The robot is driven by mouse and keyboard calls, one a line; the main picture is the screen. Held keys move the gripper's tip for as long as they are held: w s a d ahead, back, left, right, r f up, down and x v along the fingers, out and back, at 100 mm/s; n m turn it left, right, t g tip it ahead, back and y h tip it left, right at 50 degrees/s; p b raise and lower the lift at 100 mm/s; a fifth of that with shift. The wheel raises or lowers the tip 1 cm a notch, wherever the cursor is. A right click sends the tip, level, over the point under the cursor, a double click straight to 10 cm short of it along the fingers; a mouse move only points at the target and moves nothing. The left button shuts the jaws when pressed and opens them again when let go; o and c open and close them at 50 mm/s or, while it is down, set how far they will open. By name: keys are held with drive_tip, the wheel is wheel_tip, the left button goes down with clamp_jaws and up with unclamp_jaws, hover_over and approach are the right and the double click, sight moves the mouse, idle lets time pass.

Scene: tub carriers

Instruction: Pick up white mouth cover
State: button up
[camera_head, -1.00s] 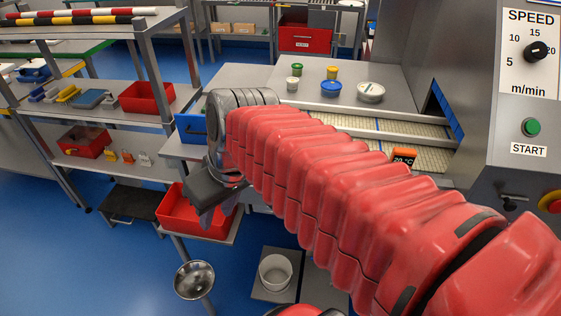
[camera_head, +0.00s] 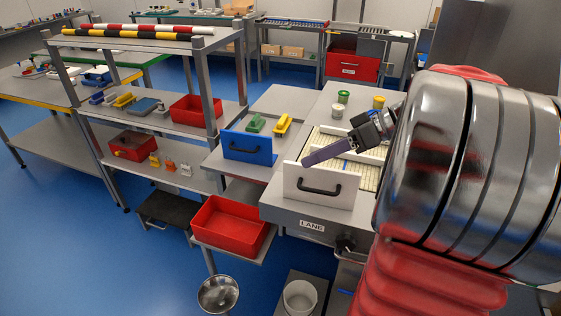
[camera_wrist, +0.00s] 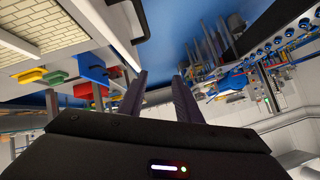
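The white mouth cover (camera_head: 296,181) is an upright white panel with a black bar handle, at the front of the lane in the head view. In the wrist view, its white edge (camera_wrist: 118,45) and black handle run along the top. My gripper (camera_head: 312,157) is just above and behind the panel's top edge, with its purple fingers pointing left. Whether it touches the panel cannot be told. In the wrist view, the two fingers (camera_wrist: 160,82) stand apart with nothing between them.
A blue panel with a handle (camera_head: 247,148) stands left of the white one. Green and yellow blocks (camera_head: 283,124) lie behind it. A red bin (camera_head: 229,226) sits below. A steel shelf (camera_head: 150,120) stands to the left. Small jars (camera_head: 343,97) stand at the back.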

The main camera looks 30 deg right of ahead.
drive_tip(key=s+d+f+n+t, duration=0.1)
drive_tip(key=s+d+n, duration=0.1)
drive_tip(key=d, duration=0.4)
drive_tip(key=s+d+f+n+t+y, duration=0.1)
drive_tip(key=s+d+n, duration=0.1)
drive_tip(key=s+d, duration=0.3)
drive_tip(key=shift+s+d+t, duration=0.25)
drive_tip(key=shift+d+t, duration=0.1)
drive_tip(key=shift+t, duration=0.05)
approach(321, 167)
drive_tip(key=shift+f+x, duration=0.2)
drive_tip(key=shift+x, duration=1.05)
drive_tip(key=shift+f+x, duration=0.25)
drive_tip(key=shift+x, duration=1.05)
drive_tip(key=shift+s, duration=0.2)
drive_tip(key=shift+x, duration=2.55)
drive_tip(key=shift+w+d, duration=0.1)
drive_tip(key=shift+w, duration=0.05)
clamp_jaws()
